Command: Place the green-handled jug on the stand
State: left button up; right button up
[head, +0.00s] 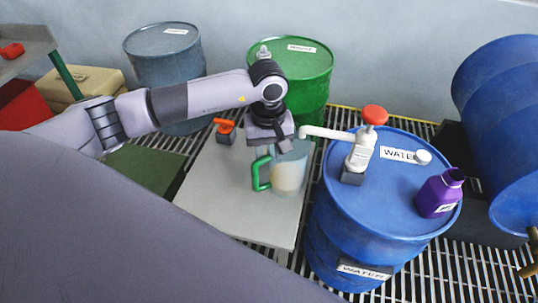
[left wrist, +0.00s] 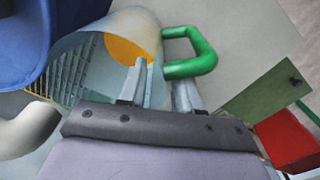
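The jug (head: 289,174) is translucent with a green handle (head: 259,174) on its left side. In the head view it appears upright against the grey table, beside the blue water drum; I cannot tell whether its base touches the table. My left gripper (head: 282,146) is at the jug's rim from above. In the left wrist view, the gripper's fingers (left wrist: 160,80) are close together around the jug's wall (left wrist: 92,58), near the green handle (left wrist: 198,60). Whether they pinch the wall is unclear. The grey table (head: 220,195) is the only stand-like surface near the jug. My right gripper is not in view.
A pump (head: 358,158) with a red knob stands on the blue water drum (head: 335,215), its spout reaching toward the jug. A purple bottle (head: 438,193) stands on that drum. An orange-red item (head: 225,127) sits at the table's back. A green drum (head: 312,65) stands behind.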

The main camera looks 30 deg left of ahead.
pick_arm(q)
notch_tip(320, 180, up, 11)
jog(key=shift+b, duration=0.55)
jog(key=shift+s, duration=0.1)
